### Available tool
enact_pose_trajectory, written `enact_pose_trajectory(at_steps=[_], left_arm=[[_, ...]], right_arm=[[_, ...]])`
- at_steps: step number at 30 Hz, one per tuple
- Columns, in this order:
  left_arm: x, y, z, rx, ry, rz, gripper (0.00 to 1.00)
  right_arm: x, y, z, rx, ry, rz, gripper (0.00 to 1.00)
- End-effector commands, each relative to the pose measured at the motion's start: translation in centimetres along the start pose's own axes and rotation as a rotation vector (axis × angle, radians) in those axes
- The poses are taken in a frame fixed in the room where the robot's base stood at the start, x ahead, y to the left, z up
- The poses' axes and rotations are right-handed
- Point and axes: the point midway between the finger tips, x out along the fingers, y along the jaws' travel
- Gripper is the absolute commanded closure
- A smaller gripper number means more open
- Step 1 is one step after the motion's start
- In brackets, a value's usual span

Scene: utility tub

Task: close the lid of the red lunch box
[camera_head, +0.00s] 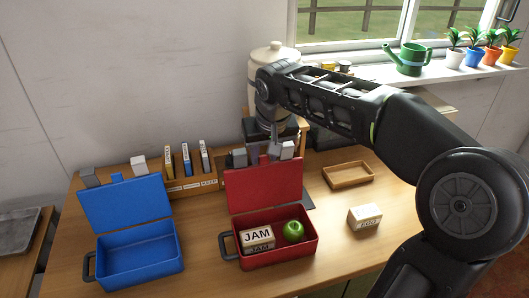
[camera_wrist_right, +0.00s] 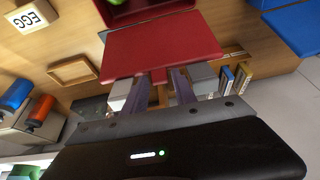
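The red lunch box (camera_head: 278,255) stands on the wooden table with its lid (camera_head: 264,185) raised, leaning back at the rear. A block marked JAM (camera_head: 257,237) and a green apple (camera_head: 293,231) lie inside it. My right gripper (camera_head: 265,156) is at the lid's upper edge, partly hidden behind it. In the right wrist view, my two fingers (camera_wrist_right: 161,74) are spread apart and point at the edge of the red lid (camera_wrist_right: 163,44). I cannot tell whether they touch it. My left gripper is not in view.
A blue lunch box (camera_head: 140,258) with its lid up stands left. Grey blocks (camera_head: 238,158) (camera_head: 287,149) stand behind the red lid. A wooden organiser (camera_head: 192,186), a shallow wooden tray (camera_head: 348,175) and an EGG block (camera_head: 364,217) are nearby. Table is clear around the EGG block.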

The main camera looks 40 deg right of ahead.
Motion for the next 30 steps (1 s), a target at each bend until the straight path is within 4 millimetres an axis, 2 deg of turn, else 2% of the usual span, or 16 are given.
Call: enact_pose_trajectory(at_steps=[2, 13, 30], left_arm=[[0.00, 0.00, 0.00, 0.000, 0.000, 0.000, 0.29], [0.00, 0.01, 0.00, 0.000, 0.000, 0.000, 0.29], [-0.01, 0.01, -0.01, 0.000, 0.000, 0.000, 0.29]], right_arm=[[-0.01, 0.00, 0.00, 0.000, 0.000, 0.000, 0.71], [-0.04, 0.00, 0.00, 0.000, 0.000, 0.000, 1.00], [-0.06, 0.00, -0.01, 0.000, 0.000, 0.000, 1.00]])
